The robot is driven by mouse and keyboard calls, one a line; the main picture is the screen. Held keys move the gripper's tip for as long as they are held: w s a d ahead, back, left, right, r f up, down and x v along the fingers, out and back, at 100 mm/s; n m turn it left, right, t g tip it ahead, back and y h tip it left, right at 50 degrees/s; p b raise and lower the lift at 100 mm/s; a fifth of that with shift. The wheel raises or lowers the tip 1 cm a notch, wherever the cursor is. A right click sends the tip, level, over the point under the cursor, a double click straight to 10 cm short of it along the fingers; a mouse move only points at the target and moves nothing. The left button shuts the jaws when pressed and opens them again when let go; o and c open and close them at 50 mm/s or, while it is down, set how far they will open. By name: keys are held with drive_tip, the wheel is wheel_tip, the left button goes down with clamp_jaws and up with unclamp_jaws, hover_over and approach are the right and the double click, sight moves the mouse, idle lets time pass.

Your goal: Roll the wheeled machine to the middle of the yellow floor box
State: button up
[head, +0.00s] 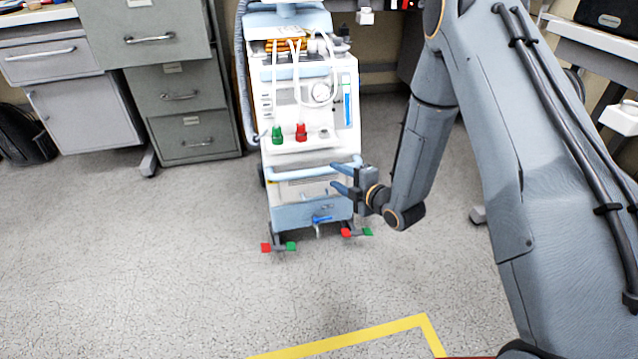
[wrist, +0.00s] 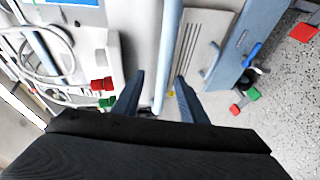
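My gripper (head: 333,178) is at the right end of this bar. In the wrist view my gripper (wrist: 160,78) is open, with the bar running between its two fingers; I cannot tell whether they touch it. The yellow floor box (head: 345,339) shows only its far edge and one corner at the bottom of the head view.
Grey drawer cabinets (head: 180,95) stand left of the machine, and a white desk (head: 590,38) is at the right. Casters with red and green pedals (head: 278,246) stick out at the machine's base. The floor between machine and yellow line is clear.

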sight(321, 173)
drive_tip(key=shift+w+a+f+n+y+b, duration=0.2)
drive_tip(key=shift+a+f+n+y+b, duration=0.35)
drive_tip(key=shift+a+f, duration=0.35)
drive_tip(key=shift+b+x, duration=0.75)
drive_tip(key=shift+x, duration=2.7)
drive_tip(key=shift+w+d+r, duration=0.1)
drive_tip(key=shift+d+r, duration=0.05)
clamp_jaws()
